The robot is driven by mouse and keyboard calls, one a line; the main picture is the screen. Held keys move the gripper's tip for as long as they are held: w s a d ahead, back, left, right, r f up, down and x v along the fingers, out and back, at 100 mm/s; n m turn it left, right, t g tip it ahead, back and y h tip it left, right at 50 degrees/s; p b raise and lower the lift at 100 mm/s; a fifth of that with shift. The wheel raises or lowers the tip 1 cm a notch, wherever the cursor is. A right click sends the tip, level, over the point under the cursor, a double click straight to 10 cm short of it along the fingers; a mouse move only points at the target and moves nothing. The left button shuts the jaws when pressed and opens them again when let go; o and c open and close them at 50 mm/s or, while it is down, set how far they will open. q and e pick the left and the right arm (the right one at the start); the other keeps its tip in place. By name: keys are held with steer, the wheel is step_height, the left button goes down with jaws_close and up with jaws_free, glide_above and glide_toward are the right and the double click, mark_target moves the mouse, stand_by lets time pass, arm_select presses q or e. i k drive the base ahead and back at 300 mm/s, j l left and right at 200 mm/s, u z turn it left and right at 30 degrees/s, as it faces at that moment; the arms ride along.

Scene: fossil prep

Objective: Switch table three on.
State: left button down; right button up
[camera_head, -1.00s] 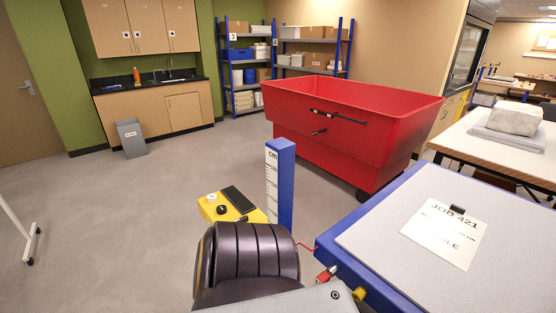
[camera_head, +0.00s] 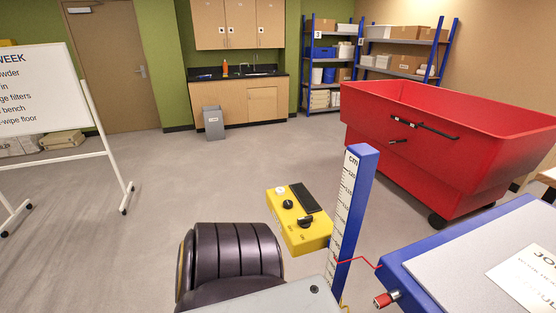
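A table with a grey top and blue frame (camera_head: 403,273) stands at the lower right, partly cut off. A paper sheet (camera_head: 527,277) with only part of its print in view lies on its top. A blue post with a cm scale (camera_head: 354,205) rises by the table's left corner. A yellow control box (camera_head: 305,237) sits left of the post. It has a dark panel, a white button and black knobs. I cannot read its labels or tell whether it is on. No table number shows. Neither of my grippers is in view.
A red wheeled bin (camera_head: 430,155) stands beyond the table at right. A whiteboard (camera_head: 35,95) on a wheeled stand is at left. A grey waste bin (camera_head: 213,122) stands by the sink cabinet (camera_head: 225,103); blue shelving (camera_head: 330,70) is behind. The floor between is clear.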

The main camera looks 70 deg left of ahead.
mark_target(303, 221)
steer(key=u, duration=2.15)
